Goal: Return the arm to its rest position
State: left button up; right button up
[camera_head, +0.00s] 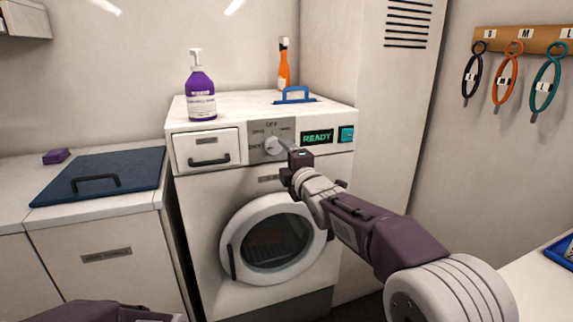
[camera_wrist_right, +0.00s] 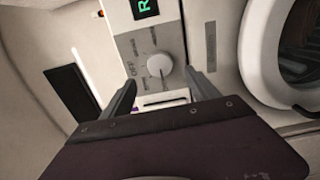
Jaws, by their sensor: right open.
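My right arm reaches in from the lower right in the head view. Its gripper (camera_head: 287,148) is at the front of the washing machine (camera_head: 190,225), close to the control panel's white dial (camera_head: 272,146). In the right wrist view the dial (camera_wrist_right: 159,65) shows ahead of the two spread fingers of my right gripper (camera_wrist_right: 162,92), with nothing held between them. Whether a finger touches the dial I cannot tell. Part of my left arm (camera_head: 95,312) shows at the bottom left edge; its gripper is not clearly seen.
The display (camera_head: 317,137) reads READY, beside a teal button (camera_head: 346,134). The round door (camera_head: 233,225) looks closed. Collars (camera_head: 505,75) hang at right.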

jog(key=shift+s+d, duration=0.25)
jog(key=shift+s, duration=0.45)
jog(key=s+d+f+m+g+h, duration=0.25)
jog(key=s+d+f+m, duration=0.2)
jog(key=d+f, duration=0.4)
jog(key=s+d+f+m+g+h, duration=0.2)
jog(key=s+d+f+m+g, duration=0.25)
jog(key=f, duration=0.75)
jog(key=s+d+f+m+g, duration=0.1)
jog(key=s+f+m+g, duration=0.6)
jog(key=s, duration=0.6)
jog(key=s+d+f+m+g, duration=0.1)
jog(key=s+f+m+g, duration=0.1)
jog(key=s+f+m, duration=0.65)
jog(key=s+r+n+p, duration=0.1)
jog(key=s+r+p, duration=0.1)
jog(key=r+p, duration=1.1)
jog(key=s+r+n+p, duration=0.1)
jog(key=s+r+p, duration=0.1)
jog(key=r+p, duration=1.2)
jog(key=shift+r+h+p, duration=0.25)
jog(key=shift+h+p, duration=0.2)
jog(key=shift+p, duration=0.25)
